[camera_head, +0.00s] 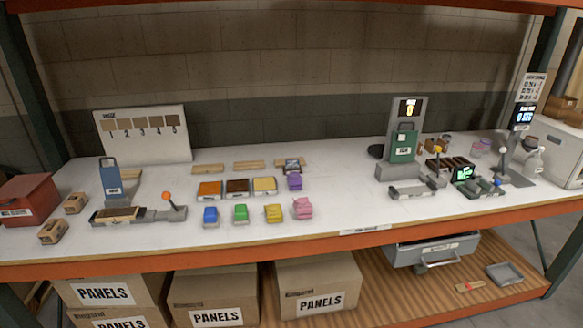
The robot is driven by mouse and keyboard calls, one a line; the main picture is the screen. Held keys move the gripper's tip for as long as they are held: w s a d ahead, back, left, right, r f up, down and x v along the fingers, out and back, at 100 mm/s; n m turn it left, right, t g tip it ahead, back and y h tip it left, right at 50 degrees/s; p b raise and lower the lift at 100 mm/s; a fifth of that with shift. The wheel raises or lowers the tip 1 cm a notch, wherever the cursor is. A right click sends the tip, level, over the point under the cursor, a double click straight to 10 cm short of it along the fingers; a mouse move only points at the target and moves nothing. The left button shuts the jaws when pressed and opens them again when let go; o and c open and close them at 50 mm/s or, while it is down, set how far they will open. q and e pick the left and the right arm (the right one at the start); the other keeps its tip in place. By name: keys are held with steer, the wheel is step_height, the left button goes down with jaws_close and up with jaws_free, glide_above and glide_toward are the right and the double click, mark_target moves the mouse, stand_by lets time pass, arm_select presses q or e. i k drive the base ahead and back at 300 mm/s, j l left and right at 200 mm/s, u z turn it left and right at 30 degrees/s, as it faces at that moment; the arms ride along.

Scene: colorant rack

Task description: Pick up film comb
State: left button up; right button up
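I cannot tell for certain which thing is the film comb. A small dark and grey item (291,164) lies on the white tabletop (340,205) behind the purple piece (294,181). A small flat red and tan item (469,286) lies on the lower wooden shelf at the right, beside a grey tray (505,272). Neither of my grippers is in view, so nothing is seen held.
Colored blocks, panels and trays stand mid-table. A device with an orange knob (168,197) stands left, near a red box (28,199). A green-fronted machine (404,146) and a display stand (522,117) stand right. Cardboard boxes (318,284) fill the lower left. Clear table lies right of center.

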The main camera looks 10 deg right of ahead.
mark_target(290, 163)
steer(key=u, duration=0.65)
steer(key=i+l+u, duration=0.1)
steer(key=l+u, duration=0.8)
steer(key=l, duration=0.1)
